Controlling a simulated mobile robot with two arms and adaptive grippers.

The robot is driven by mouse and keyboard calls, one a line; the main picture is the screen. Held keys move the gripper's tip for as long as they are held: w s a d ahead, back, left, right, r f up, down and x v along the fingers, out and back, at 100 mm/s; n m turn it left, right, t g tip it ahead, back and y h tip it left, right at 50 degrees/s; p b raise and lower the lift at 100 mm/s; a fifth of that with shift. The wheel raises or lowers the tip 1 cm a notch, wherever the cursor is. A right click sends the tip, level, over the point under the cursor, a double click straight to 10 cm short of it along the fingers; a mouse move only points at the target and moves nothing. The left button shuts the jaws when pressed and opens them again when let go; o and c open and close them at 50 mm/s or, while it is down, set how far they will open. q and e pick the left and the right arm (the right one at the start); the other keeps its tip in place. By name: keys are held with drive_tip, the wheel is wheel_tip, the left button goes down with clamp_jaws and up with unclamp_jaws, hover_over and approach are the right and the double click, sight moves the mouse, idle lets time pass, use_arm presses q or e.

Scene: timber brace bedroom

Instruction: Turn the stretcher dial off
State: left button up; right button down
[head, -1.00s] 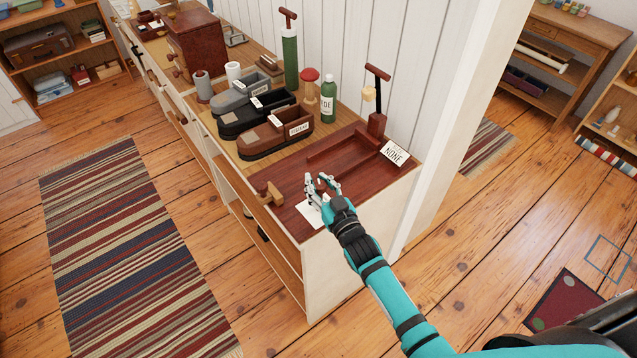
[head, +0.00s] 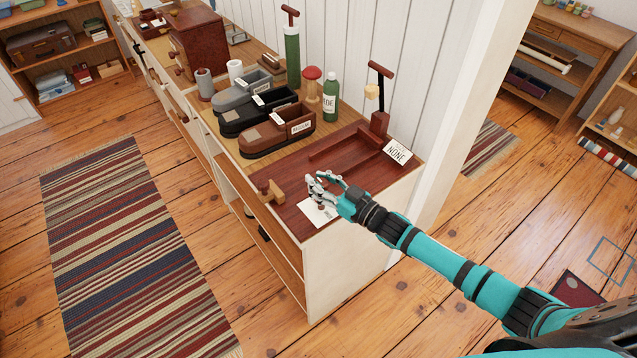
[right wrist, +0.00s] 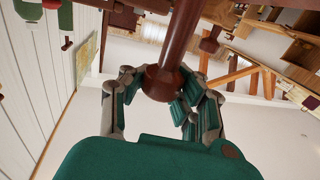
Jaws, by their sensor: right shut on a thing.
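A dark red-brown post with a round knob end (right wrist: 165,82), which I take to be the stretcher dial, stands at the near end of the counter. My right gripper (head: 322,184) is over it, and its fingers are closed around the knob end in the right wrist view (right wrist: 165,98). In the head view the hand hides most of the post; a small dark part shows under the fingers, by a white card (head: 314,215). Any dial marking is hidden. My left gripper is not in view.
A reddish tray (head: 350,153) with a "NONE" card (head: 397,151) lies beyond the hand. A small wooden block piece (head: 272,192) stands to the left. Several shoes (head: 277,132), a green bottle (head: 331,100) and a red-capped brush (head: 312,82) stand behind.

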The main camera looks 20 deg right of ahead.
drive_tip(key=shift+s+d+f+n+g+y, duration=0.1)
drive_tip(key=shift+s+f+n+g+y, duration=0.15)
drive_tip(key=shift+f+n+g+y, duration=0.15)
drive_tip(key=c, duration=1.5)
unclamp_jaws()
drive_tip(key=o, duration=0.4)
drive_tip(key=shift+s+d+r, duration=0.2)
drive_tip(key=shift+o, duration=1)
drive_tip(key=shift+r, duration=0.1)
drive_tip(key=shift+w+a, duration=0.1)
drive_tip(key=shift+w, duration=0.05)
drive_tip(key=v, duration=1.2)
